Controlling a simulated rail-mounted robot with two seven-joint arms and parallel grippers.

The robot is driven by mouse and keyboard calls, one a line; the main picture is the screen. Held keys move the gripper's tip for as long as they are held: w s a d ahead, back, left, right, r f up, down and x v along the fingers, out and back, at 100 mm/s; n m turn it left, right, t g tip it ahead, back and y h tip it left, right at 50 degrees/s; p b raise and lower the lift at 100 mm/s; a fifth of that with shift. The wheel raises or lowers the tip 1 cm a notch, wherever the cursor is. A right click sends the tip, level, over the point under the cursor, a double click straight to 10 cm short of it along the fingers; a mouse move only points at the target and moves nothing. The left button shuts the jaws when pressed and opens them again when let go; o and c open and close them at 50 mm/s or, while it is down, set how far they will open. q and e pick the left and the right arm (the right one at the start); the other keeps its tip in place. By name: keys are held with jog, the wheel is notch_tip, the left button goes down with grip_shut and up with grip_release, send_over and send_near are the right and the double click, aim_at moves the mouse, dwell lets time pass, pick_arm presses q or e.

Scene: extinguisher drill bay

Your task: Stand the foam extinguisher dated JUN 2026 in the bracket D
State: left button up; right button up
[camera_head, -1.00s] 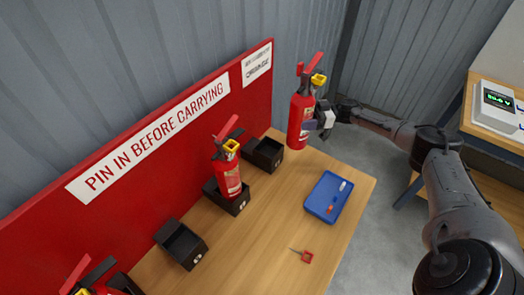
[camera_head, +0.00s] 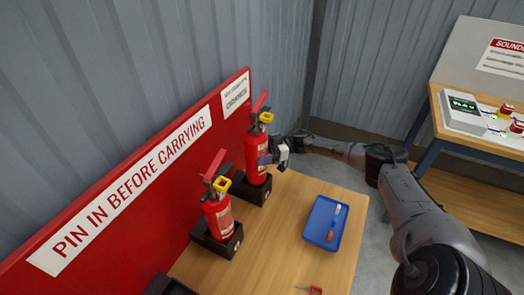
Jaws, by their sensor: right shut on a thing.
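My right gripper (camera_head: 266,159) is shut on a red fire extinguisher (camera_head: 255,145) with a yellow piece at its neck and a red handle on top. The extinguisher is upright, with its base at the far black bracket (camera_head: 252,190). I cannot tell whether its base rests on the bracket floor. A second red extinguisher (camera_head: 217,216) stands upright in the nearer black bracket (camera_head: 214,244). The date labels and the bracket letters are too small to read. My left gripper is not in view.
A red board (camera_head: 150,165) reading "PIN IN BEFORE CARRYING" runs behind the brackets. A blue tray (camera_head: 314,238) with small items lies on the wooden table (camera_head: 270,250). A red-handled item (camera_head: 314,290) lies at the bottom edge. Another bench (camera_head: 480,135) stands at right.

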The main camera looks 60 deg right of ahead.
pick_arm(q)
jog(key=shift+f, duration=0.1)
pick_arm(e)
jog(key=shift+w+a+f, duration=0.1)
jog(key=shift+w+a, duration=0.05)
jog(key=shift+a, duration=0.05)
pick_arm(q)
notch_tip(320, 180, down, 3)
jog(key=b, duration=0.2)
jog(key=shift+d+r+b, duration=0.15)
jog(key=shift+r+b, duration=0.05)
jog(key=shift+b, duration=0.15)
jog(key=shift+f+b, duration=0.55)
pick_arm(e)
notch_tip(320, 180, down, 4)
jog(key=shift+r, duration=0.1)
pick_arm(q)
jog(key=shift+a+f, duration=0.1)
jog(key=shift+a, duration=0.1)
pick_arm(e)
jog(key=shift+f, duration=0.2)
jog(key=o, duration=1.5)
jog(key=shift+f, duration=0.2)
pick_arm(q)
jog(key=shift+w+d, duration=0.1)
pick_arm(e)
jog(key=shift+o, duration=1)
jog(key=shift+d, duration=0.1)
jog(key=shift+r, duration=0.1)
